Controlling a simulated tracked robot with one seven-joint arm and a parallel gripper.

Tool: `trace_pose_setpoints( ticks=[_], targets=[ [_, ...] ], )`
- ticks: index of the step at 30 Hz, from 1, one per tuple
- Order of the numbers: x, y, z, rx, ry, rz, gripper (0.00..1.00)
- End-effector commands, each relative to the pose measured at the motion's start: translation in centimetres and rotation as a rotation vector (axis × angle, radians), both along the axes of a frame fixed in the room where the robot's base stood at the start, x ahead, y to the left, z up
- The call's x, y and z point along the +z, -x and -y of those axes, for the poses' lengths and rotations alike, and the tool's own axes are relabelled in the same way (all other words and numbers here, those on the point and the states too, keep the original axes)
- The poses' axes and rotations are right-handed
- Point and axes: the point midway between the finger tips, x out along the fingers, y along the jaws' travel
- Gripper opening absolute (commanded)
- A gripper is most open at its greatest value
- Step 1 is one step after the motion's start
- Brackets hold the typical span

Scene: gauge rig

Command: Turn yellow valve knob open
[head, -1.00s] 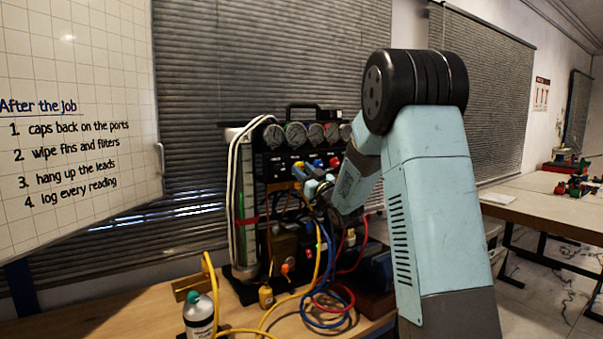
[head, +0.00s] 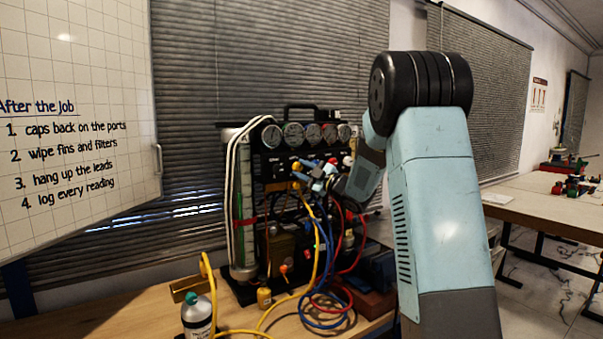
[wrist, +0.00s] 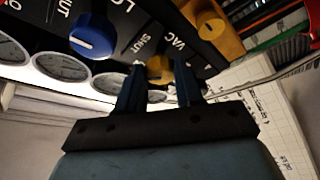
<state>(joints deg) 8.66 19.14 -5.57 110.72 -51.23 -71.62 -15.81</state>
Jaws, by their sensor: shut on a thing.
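The yellow valve knob (wrist: 160,69) is between the two fingers of my gripper (wrist: 158,82) in the wrist view, and the fingers are shut on it. The panel beside it is lettered VAC and SHUT. The fingers partly cover the knob, so its pointer is hard to read.
A blue knob (wrist: 93,35) and a yellow fitting (wrist: 210,26) flank the held knob. Gauges (head: 314,133) line the rig's top. Yellow, blue and red hoses (head: 325,310) hang below. A bottle (head: 198,315) stands at the bench front.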

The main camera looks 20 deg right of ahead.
Motion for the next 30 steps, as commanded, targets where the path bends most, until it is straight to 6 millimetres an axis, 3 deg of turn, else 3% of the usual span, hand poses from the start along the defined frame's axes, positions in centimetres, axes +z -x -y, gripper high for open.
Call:
trace_pose_setpoints(
  ticks=[18,30],
  targets=[
    [0.09,0.03,-0.19,0.007,0.535,0.169,0.05],
    [0.04,0.03,-0.27,0.01,0.735,0.232,0.05]
  ],
)
